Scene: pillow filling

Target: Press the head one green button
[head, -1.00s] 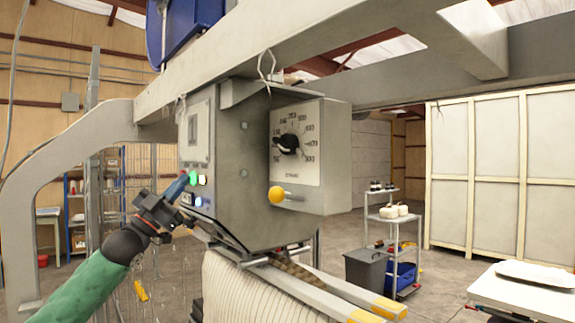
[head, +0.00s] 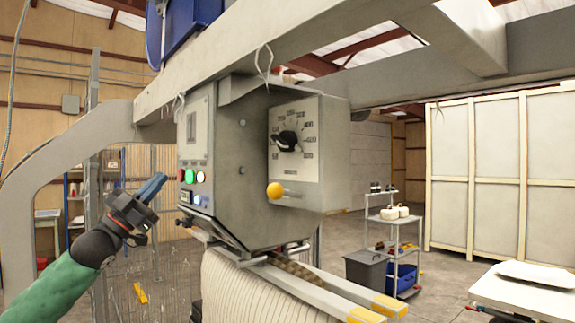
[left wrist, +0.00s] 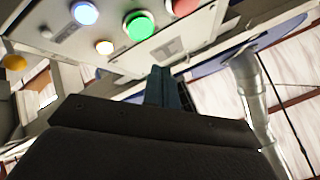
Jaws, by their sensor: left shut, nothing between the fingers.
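The green button (head: 190,176) sits on the left-facing panel of the grey head unit, between a red button and a white one. It also shows large and round in the left wrist view (left wrist: 139,27). My left gripper (head: 153,186) is shut and empty, with its blue fingers pointing up and right towards the panel. A clear gap lies between the fingertips and the buttons. In the left wrist view, the shut fingers (left wrist: 163,88) stand below the green button and a little to its right. My right gripper is not in view.
The grey head unit (head: 240,205) carries a dial (head: 288,140) and a yellow ball knob (head: 274,191). A grey frame beam (head: 300,45) runs overhead. A cart (head: 395,235) stands at the right.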

